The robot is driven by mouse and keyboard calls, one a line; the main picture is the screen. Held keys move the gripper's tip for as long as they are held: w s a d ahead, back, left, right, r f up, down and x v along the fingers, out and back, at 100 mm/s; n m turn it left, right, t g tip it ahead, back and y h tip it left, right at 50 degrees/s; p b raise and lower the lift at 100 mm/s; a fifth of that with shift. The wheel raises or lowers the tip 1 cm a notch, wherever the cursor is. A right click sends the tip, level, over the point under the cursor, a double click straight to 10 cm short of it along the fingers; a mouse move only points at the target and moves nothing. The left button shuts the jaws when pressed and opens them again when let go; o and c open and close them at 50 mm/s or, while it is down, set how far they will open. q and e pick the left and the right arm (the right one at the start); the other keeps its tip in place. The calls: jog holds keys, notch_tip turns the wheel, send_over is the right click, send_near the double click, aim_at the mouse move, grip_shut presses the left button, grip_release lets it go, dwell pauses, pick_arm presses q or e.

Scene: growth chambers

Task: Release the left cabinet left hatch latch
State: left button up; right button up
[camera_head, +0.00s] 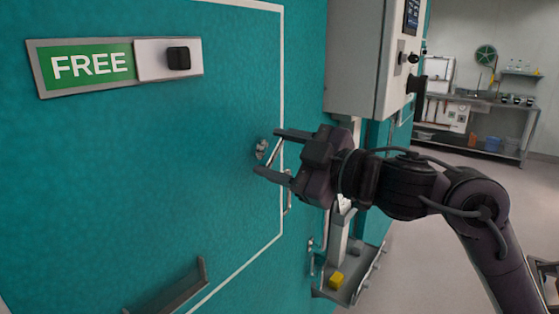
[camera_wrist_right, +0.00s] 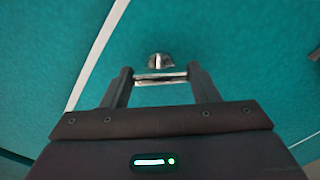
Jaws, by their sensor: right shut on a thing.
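The hatch is a teal panel (camera_head: 150,170) outlined by a white line. A small silver latch (camera_head: 261,148) sits on it near its right edge. In the right wrist view the latch shows as a metal mount (camera_wrist_right: 160,60) with a bar (camera_wrist_right: 160,78) across it. My right gripper (camera_head: 268,152) reaches in from the right, one finger above the other. In the wrist view the fingers (camera_wrist_right: 160,80) are shut on the two ends of the latch bar. My left gripper is not in view.
A green FREE sign (camera_head: 90,65) with a white slider (camera_head: 155,60) and black knob is at upper left. A dark handle (camera_head: 175,292) juts out at lower left. A grey control box (camera_head: 360,60) stands right of the panel. Open floor (camera_head: 420,240) lies at right.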

jog(key=n+b, duration=0.2)
jog(key=n, duration=0.3)
jog(key=shift+f+n+b, duration=0.15)
jog(key=shift+n+b, duration=0.15)
jog(key=shift+b, duration=0.05)
jog(key=shift+n+b, duration=1)
jog(key=shift+n, duration=0.9)
jog(key=o, duration=1)
jog(key=shift+d, duration=0.1)
jog(key=b+v, duration=0.2)
jog(key=v, duration=0.5)
jog(key=shift+s+d+b, duration=0.2)
jog(key=shift+s+b, duration=0.05)
jog(key=shift+b, duration=0.1)
